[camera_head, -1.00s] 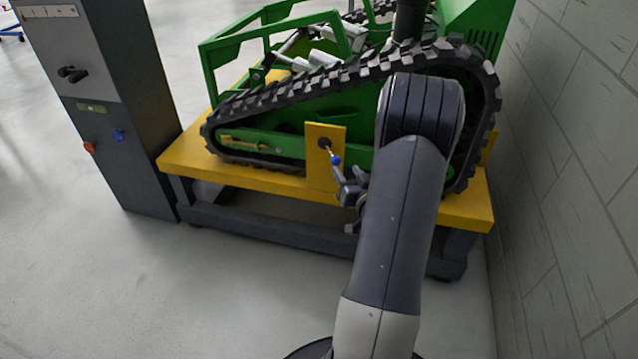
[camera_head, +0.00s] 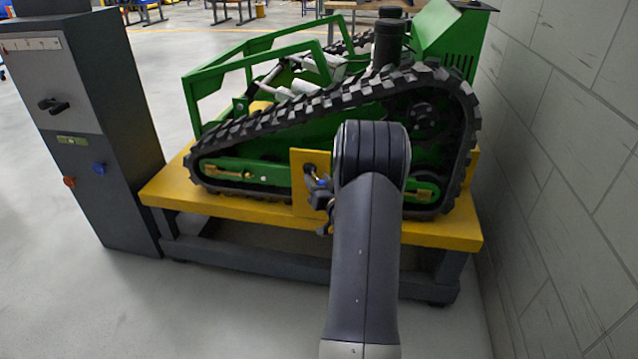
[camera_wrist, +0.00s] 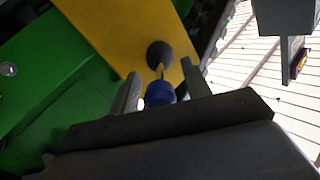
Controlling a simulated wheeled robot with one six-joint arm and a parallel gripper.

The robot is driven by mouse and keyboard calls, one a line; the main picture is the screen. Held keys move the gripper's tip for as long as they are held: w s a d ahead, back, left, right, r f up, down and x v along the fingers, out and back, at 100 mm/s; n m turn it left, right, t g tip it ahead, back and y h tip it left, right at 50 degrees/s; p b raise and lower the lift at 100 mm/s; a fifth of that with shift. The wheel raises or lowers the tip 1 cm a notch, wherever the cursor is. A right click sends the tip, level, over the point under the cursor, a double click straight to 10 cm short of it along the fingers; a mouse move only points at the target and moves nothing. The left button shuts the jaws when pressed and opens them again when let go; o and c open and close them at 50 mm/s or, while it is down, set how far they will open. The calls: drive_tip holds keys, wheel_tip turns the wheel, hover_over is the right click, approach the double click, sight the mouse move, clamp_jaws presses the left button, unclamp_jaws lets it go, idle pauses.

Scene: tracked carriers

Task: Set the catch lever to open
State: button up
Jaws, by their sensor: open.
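The catch lever is a thin brass-coloured rod with a blue knob, set in a dark round pivot on a yellow plate (camera_head: 302,196) at the carrier's side. In the wrist view, the lever's blue knob (camera_wrist: 160,93) sits between the two fingers of my gripper (camera_wrist: 161,70). The fingers are apart, with a gap visible on each side of the knob. In the head view, my gripper (camera_head: 320,193) is close in front of the yellow plate, and my arm and gripper hide most of the lever.
The green tracked carrier (camera_head: 255,172) stands on a yellow-topped bench (camera_head: 165,190). A dark control cabinet (camera_head: 120,130) with a black handle (camera_head: 53,105), orange button and blue knob stands left. A grey block wall (camera_head: 550,150) is close on the right. Floor in front is free.

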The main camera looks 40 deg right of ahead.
clamp_jaws()
idle(0.5)
